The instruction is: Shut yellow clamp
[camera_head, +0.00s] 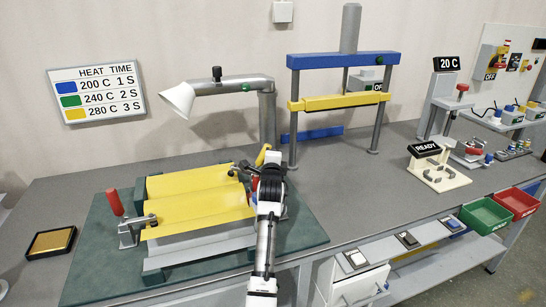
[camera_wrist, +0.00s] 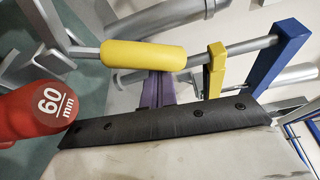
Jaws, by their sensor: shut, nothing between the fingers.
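The yellow clamp's yellow handle (camera_head: 262,155) stands tilted up at the back right of the yellow corrugated sheet (camera_head: 195,180), partly hidden by my arm. The clamp's dark metal linkage (camera_head: 236,170) is at the sheet's right edge. In the wrist view the yellow handle (camera_wrist: 145,53) lies across the picture just beyond my fingertips. My gripper (camera_wrist: 156,74) has its purple fingers shut together with nothing between them. The fingertips are at or very near the handle; I cannot tell if they touch. In the head view my wrist hides the fingers.
A red cylinder marked 60 mm (camera_wrist: 38,112) is close on the left of the wrist view. A red-handled clamp (camera_head: 116,205) stands upright at the sheet's left. A grey lamp (camera_head: 230,88) and a blue-and-yellow press (camera_head: 345,62) stand behind. The green mat (camera_head: 95,255) is bare at front left.

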